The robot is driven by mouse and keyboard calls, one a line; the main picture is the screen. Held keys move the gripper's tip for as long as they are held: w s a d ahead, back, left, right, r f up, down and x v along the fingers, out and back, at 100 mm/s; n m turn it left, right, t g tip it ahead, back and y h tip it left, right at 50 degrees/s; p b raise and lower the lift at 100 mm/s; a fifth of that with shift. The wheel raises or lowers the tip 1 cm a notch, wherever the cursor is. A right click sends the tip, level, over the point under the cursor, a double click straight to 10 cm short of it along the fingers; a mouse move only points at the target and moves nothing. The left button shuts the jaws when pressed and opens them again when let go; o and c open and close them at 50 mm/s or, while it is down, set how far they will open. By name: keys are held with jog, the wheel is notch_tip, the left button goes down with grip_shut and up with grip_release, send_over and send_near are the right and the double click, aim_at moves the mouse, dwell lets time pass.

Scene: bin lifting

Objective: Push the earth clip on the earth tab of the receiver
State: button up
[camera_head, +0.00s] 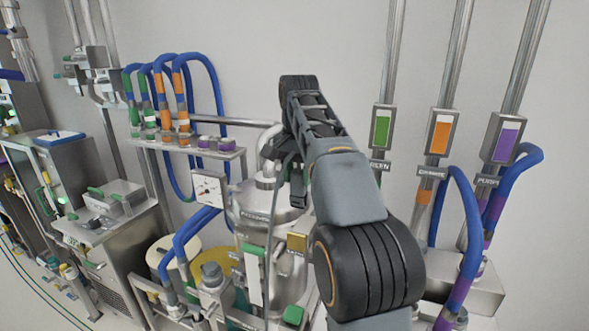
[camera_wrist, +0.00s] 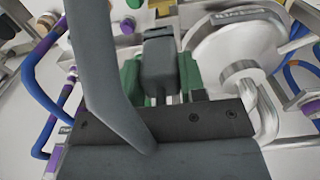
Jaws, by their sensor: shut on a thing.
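My gripper (camera_head: 298,196) hangs from the bent arm in front of the steel receiver vessel (camera_head: 268,212) in the head view. In the wrist view, my gripper (camera_wrist: 160,80) is shut on a green part, which I take to be the earth clip (camera_wrist: 190,72); green shows on both sides of a grey finger. A brass-coloured square plate (camera_head: 297,242), perhaps the earth tab, sits low on the vessel's right, below and apart from the gripper.
Blue hoses (camera_head: 190,75) loop over a rack at the left. Pipes with green (camera_head: 382,128), orange (camera_head: 441,134) and purple (camera_head: 505,140) panels stand at the right. A gauge (camera_head: 209,188) and hose fittings crowd the vessel's left side. A green block (camera_head: 293,315) is below.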

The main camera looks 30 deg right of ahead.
aim_at(296, 197)
jog(key=shift+s+a+f, duration=0.1)
jog(key=shift+a+f, duration=0.15)
jog(key=shift+f, duration=1.85)
jog(key=shift+s+r, duration=0.1)
jog(key=shift+r, duration=0.1)
jog(key=shift+f, duration=0.1)
jog(key=shift+a+f+b, duration=0.1)
jog(key=shift+f+b, duration=0.85)
jog(key=shift+f, duration=0.5)
jog(key=shift+f, duration=0.2)
jog(key=shift+f+b, duration=0.8)
jog(key=shift+f, duration=0.1)
jog(key=shift+f+b, duration=0.5)
jog(key=shift+f, duration=0.65)
